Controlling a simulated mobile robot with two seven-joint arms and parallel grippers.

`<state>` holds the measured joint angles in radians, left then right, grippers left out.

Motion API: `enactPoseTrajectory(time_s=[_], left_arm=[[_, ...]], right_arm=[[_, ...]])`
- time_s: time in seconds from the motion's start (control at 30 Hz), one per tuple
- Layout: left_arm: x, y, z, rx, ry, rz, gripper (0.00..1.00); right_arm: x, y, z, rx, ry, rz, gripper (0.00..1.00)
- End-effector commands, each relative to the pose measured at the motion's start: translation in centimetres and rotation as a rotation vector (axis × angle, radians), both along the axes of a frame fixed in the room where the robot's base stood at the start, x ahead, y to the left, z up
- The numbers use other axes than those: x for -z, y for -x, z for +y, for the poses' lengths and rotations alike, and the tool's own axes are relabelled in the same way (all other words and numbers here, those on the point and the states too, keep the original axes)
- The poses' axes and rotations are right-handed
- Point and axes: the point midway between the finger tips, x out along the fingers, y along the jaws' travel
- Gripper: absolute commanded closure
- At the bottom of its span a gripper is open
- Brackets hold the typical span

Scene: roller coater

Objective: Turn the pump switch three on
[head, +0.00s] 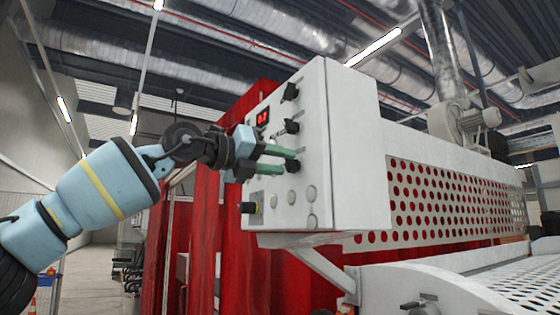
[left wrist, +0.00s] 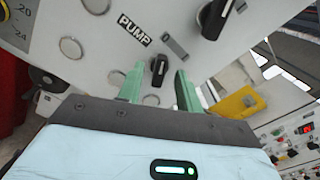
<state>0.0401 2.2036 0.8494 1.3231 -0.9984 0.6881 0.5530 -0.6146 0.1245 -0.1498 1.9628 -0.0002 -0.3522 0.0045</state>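A white control box (head: 340,150) carries a column of black rotary switches on its panel. The upper switch (head: 291,92) and the middle switch (head: 292,127) show clearly. A lower black switch (left wrist: 159,68) sits between the green fingers of my left gripper (left wrist: 160,74) in the left wrist view. There is a visible gap on each side of it. My left gripper (head: 290,161) is open at the panel in the head view, where its fingers partly cover that lower switch. A "PUMP" label (left wrist: 135,29) is on the panel. My right gripper is not in view.
Another black switch (left wrist: 220,12) is close to the right finger in the left wrist view. A red curtain (head: 205,240) hangs behind, and a perforated guard (head: 450,202) extends right.

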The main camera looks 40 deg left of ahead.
Motion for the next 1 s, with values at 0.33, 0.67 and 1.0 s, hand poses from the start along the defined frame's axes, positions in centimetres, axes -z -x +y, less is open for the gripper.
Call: enactPoseTrajectory(time_s=[0.33,0.67,1.0], left_arm=[[0.06,-1.09,-0.29,0.001,0.001,0.001,0.65],[0.06,-1.07,-0.3,0.001,0.001,0.001,0.87],[0.08,-1.07,-0.31,0.0,-0.006,-0.001,1.0]], right_arm=[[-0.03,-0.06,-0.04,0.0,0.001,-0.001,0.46],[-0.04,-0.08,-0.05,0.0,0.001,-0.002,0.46],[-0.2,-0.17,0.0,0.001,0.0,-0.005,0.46]])
